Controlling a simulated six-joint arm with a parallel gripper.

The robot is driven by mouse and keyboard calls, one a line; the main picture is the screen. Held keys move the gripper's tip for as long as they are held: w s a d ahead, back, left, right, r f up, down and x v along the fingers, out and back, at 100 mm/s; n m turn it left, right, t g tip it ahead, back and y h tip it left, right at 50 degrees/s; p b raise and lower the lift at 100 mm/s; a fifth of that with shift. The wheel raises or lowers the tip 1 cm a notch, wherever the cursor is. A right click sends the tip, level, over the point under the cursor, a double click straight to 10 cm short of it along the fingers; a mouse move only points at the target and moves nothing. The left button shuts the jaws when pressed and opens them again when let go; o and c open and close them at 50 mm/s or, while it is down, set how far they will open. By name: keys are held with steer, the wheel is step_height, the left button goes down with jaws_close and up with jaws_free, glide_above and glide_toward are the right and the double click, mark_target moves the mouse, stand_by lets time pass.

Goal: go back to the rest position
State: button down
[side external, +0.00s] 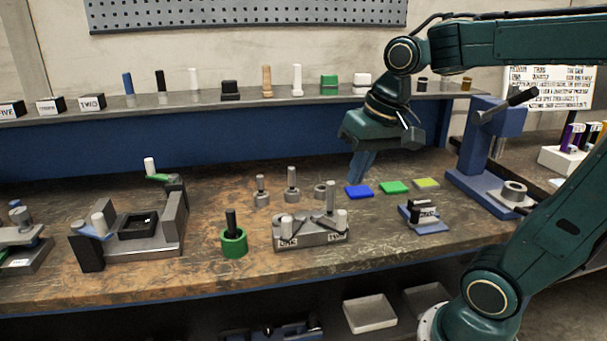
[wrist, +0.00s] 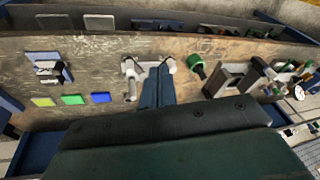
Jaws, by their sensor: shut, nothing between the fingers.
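My gripper (side external: 361,168) hangs from the dark green wrist above the back middle of the bench, its blue fingers pointing down. In the wrist view the blue fingers (wrist: 158,86) lie together with nothing between them. In the side view the fingertips appear just above and behind the blue tile (side external: 358,191); the exact height over the bench cannot be told. The task names no object.
A green tile (side external: 395,187) and a yellow tile (side external: 427,183) lie right of the blue one. A grey fixture with pegs (side external: 311,238), a green ring (side external: 233,243) and a blue press (side external: 478,150) stand around. The back shelf (side external: 205,101) holds several upright items.

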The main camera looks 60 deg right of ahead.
steer(key=s+a+f+n+t, duration=0.2)
steer(key=s+a+n, duration=0.1)
steer(key=s+n, duration=0.2)
steer(key=shift+s+a, duration=0.3)
steer(key=shift+s, duration=0.9)
